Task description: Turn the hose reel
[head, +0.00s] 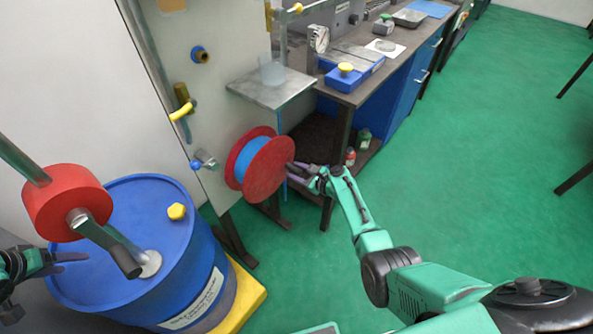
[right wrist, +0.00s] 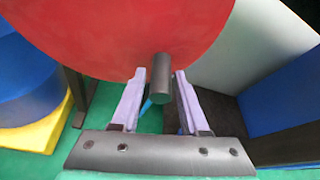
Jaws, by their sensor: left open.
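The hose reel (head: 268,172) has red round flanges with blue hose wound between them and is mounted on the pale panel. Its red flange (right wrist: 110,35) fills the upper part of the right wrist view. A dark grey cylindrical handle (right wrist: 162,82) sticks out from the flange's lower part. My right gripper (head: 304,172) is at the reel's right side. In the right wrist view its two pale fingers (right wrist: 160,78) stand apart on either side of the handle, with small gaps visible. My left gripper (head: 75,259) is open at the left edge, partly cut off, beside the blue drum.
A blue drum (head: 120,270) with a red crank pump (head: 65,200) stands on a yellow base at the lower left. A grey shelf (head: 270,90) juts out above the reel. A workbench (head: 375,70) runs behind on the right.

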